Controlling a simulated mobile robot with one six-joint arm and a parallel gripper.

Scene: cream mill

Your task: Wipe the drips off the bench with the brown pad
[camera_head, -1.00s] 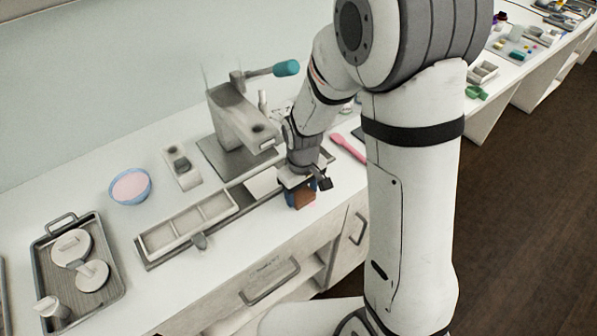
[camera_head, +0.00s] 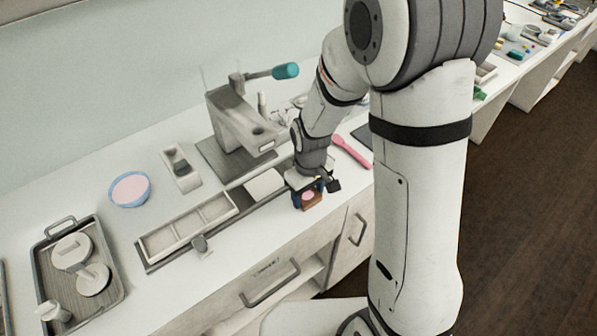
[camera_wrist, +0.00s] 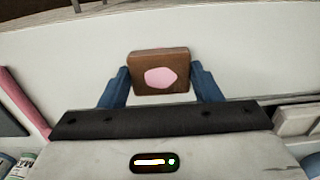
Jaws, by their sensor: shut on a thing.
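The brown pad (camera_head: 312,205) is a small block held between the blue fingers of my gripper (camera_head: 308,191), near the front edge of the white bench (camera_head: 215,262). In the wrist view the pad (camera_wrist: 143,62) sits between both fingertips of my gripper (camera_wrist: 160,82). A pink patch shows on the pad's face in both views. I cannot tell whether the pad touches the bench. No separate drips are clear on the bench; any under the pad or behind my arm are hidden.
A grey rail with a divided pale tray (camera_head: 187,224) lies just left of my gripper. A press with a teal handle (camera_head: 285,71) stands behind. A pink spatula (camera_head: 351,152) lies to the right. A pink-filled bowl (camera_head: 130,189) and a grey tray (camera_head: 113,262) stand left.

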